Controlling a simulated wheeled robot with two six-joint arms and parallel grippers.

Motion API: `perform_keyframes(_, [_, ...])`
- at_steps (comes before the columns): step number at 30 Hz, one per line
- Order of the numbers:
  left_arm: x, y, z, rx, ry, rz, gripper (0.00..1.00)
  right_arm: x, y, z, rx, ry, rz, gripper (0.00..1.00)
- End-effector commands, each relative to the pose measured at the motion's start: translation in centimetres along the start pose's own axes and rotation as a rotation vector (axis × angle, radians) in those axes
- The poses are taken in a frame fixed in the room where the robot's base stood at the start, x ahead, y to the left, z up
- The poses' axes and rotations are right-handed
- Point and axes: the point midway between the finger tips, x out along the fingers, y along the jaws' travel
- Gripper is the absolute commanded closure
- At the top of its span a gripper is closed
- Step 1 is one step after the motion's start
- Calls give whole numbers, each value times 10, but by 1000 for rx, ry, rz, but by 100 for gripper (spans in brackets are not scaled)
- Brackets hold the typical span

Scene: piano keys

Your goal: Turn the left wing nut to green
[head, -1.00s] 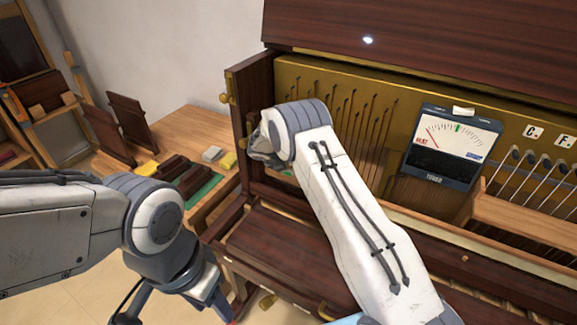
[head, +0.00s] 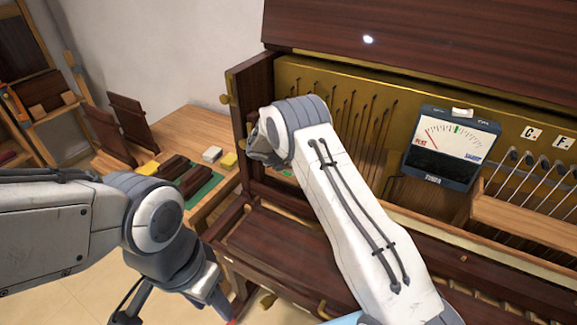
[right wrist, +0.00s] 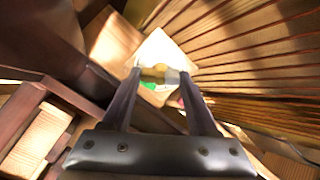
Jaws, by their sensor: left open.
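The left wing nut (right wrist: 157,73) is a brass piece in front of a pale plate (right wrist: 172,50) in the right wrist view. Green and red patches show just below it. My right gripper (right wrist: 161,76) has one finger on each side of the nut, and the nut fills the gap, so it looks shut on it. In the head view my right arm (head: 340,180) hides the nut and this gripper. My left gripper (head: 178,306) hangs low at the bottom edge, partly cut off; it is open and away from the piano.
A meter (head: 453,145) with a needle dial and a green mark stands on the piano (head: 255,100). Letter tags and tuning pins lie to its right. A wooden side table (head: 185,128) holds dark blocks and yellow pieces. Ribbed wood (right wrist: 260,45) lies close right of my right gripper.

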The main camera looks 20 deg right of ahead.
Motion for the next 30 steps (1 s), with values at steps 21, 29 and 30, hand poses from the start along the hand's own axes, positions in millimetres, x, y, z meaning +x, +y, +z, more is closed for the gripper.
perform_keyframes(21, [32,-2,2,0,0,0,50,1,2,0,324,-1,3,80])
perform_keyframes(29, [31,-2,2,0,0,0,50,0,1,0,329,-1,3,80])
perform_keyframes(30, [31,-2,2,0,0,0,50,0,2,0,331,-1,4,80])
